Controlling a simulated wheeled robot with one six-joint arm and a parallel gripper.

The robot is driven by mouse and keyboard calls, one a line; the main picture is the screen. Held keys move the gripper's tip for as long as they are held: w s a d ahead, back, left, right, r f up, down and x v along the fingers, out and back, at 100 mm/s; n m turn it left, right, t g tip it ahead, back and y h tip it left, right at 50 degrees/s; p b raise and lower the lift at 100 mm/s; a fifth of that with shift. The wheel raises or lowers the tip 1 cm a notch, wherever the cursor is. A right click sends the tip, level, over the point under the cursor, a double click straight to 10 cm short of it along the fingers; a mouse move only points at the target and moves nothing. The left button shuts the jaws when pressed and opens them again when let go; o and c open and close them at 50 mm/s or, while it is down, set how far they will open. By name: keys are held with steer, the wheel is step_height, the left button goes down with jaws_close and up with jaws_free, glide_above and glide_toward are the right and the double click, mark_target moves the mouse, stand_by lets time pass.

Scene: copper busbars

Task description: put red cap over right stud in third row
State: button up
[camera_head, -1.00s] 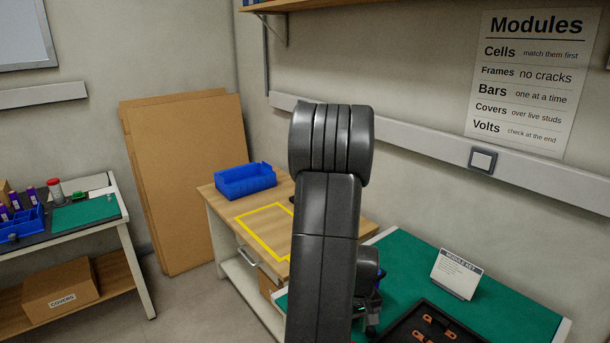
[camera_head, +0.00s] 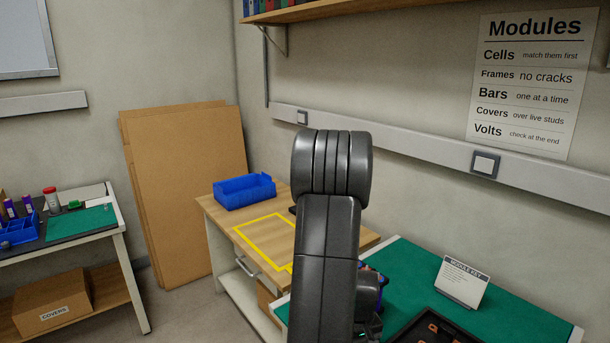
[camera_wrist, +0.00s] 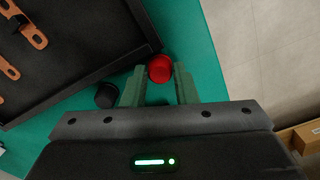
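The red cap (camera_wrist: 160,69) is between the two green fingertips of my gripper (camera_wrist: 160,76) in the wrist view. In the picture the cap lies beside the outer edge of the dark tray (camera_wrist: 92,62). Copper busbars (camera_wrist: 32,31) with black caps on them show in the tray at the far left. The right stud in the third row cannot be picked out. In the head view my arm hides my gripper and the red cap.
A loose black cap (camera_wrist: 106,95) lies on the green mat (camera_wrist: 203,55) left of my fingers. In the head view a module key card (camera_head: 461,282) stands behind the tray (camera_head: 436,326). A blue bin (camera_head: 244,191) stands on the wooden bench (camera_head: 217,219).

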steer(key=shift+r+p, duration=1.85)
steer(key=shift+r, duration=0.7)
steer(key=w+d+r+p, duration=0.1)
steer(key=w+r+p, duration=0.2)
steer(key=w+r, duration=0.1)
steer(key=w+d+r+p, duration=0.2)
steer(key=w+r, duration=0.3)
steer(key=r, duration=0.1)
steer(key=w+d+r+p, duration=0.1)
steer(key=w+r+p, duration=0.2)
steer(key=r, duration=0.3)
steer(key=shift+w+d+p, duration=0.35)
steer(key=shift+w, duration=0.3)
steer(key=shift+w+f, duration=0.15)
steer(key=shift+w, duration=0.05)
step_height(320, 180, down, 4)
steer(key=b, duration=0.2)
steer(key=shift+b, duration=0.35)
steer(key=shift+s+r, duration=0.1)
steer(key=shift+r, duration=0.2)
